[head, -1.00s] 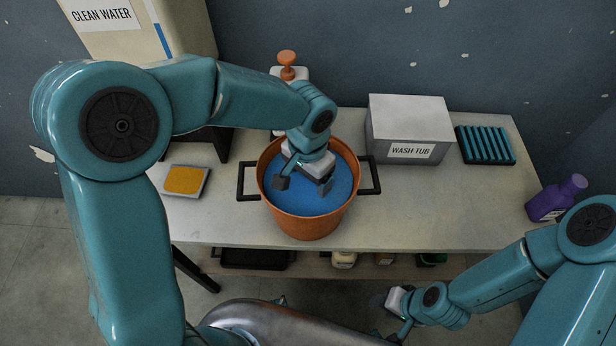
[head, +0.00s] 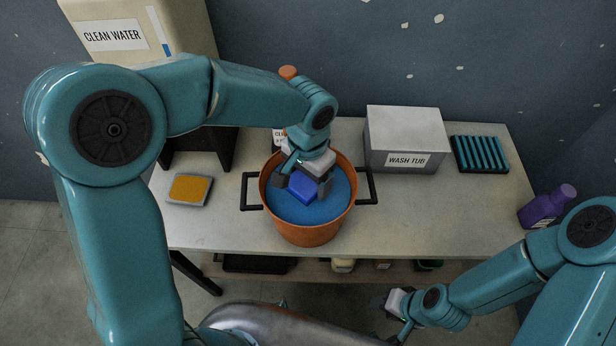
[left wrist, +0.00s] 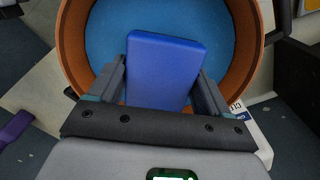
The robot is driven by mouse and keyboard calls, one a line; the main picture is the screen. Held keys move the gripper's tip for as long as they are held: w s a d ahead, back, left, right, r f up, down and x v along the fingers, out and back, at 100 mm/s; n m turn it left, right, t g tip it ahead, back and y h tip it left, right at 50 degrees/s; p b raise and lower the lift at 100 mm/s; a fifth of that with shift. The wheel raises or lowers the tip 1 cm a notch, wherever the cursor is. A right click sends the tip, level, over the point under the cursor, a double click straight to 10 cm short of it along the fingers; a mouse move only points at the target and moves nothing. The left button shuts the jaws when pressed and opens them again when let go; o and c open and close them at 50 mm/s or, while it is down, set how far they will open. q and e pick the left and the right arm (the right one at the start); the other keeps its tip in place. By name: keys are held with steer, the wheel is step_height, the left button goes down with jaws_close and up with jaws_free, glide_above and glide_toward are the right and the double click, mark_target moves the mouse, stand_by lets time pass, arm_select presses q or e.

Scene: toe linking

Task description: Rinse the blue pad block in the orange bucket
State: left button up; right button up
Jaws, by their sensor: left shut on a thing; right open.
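The orange bucket (head: 308,234) stands on the table with blue water (head: 334,208) in it and a black handle on each side. The blue pad block (head: 303,186) is between the fingers of my left gripper (head: 301,184), over the water inside the bucket's rim. In the left wrist view the blue pad block (left wrist: 162,72) is tilted between both fingers, with the bucket's orange wall (left wrist: 72,50) around it. I cannot tell whether its lower edge touches the water. My right gripper (head: 388,318) is open and empty, low in front of the table.
The wash tub (head: 405,140) and a ribbed teal rack (head: 480,154) stand to the right of the bucket. A purple bottle (head: 546,207) is at the right table edge. A yellow-topped pad (head: 190,189) lies at left, near the clean water tank (head: 120,28). The table's front right is clear.

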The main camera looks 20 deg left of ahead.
arm_select(q)
steer(key=shift+r+p, duration=2.85)
steer(key=shift+r, duration=1.2)
steer(key=shift+f, duration=0.1)
